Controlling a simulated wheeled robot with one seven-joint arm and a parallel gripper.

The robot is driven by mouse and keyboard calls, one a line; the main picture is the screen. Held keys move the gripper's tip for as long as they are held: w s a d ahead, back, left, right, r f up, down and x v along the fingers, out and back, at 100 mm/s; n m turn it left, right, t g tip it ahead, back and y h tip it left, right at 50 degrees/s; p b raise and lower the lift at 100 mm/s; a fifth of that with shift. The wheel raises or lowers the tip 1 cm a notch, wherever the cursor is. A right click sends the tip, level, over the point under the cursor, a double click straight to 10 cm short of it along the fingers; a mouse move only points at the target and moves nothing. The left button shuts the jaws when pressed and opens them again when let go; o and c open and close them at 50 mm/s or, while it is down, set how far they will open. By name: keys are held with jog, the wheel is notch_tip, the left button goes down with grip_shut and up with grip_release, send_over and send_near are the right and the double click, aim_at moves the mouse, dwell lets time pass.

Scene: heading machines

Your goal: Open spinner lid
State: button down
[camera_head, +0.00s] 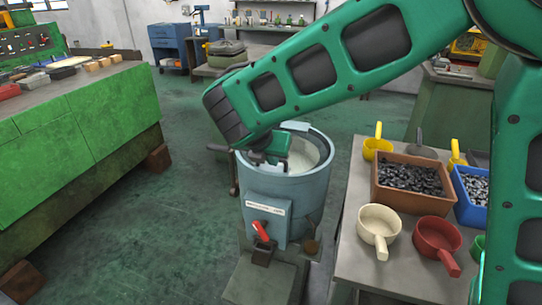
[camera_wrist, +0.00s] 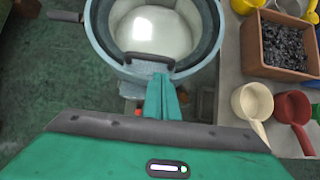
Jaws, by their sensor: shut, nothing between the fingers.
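The spinner (camera_head: 287,190) is a blue-grey drum on a metal stand, in the middle of the head view. In the wrist view its round rim (camera_wrist: 214,40) is at the top, around a pale, shiny round surface (camera_wrist: 155,28). I cannot tell whether this surface is a clear lid or the inside. A dark handle (camera_wrist: 150,60) crosses the near edge of the rim. My gripper (camera_wrist: 162,76) is shut and empty, with its teal fingertips close by the handle; contact is unclear. In the head view my gripper (camera_head: 272,158) is over the near rim and partly hidden by my wrist.
A red lever (camera_head: 261,230) is on the spinner's front. A table (camera_head: 357,205) to the right bears a brown bin (camera_head: 411,196) of metal parts, a blue bin (camera_head: 460,207) and several scoops. A green machine (camera_head: 75,130) stands left. The floor between is clear.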

aim_at(280, 169)
jog(key=shift+x, duration=2.7)
jog(key=shift+d+r, duration=0.15)
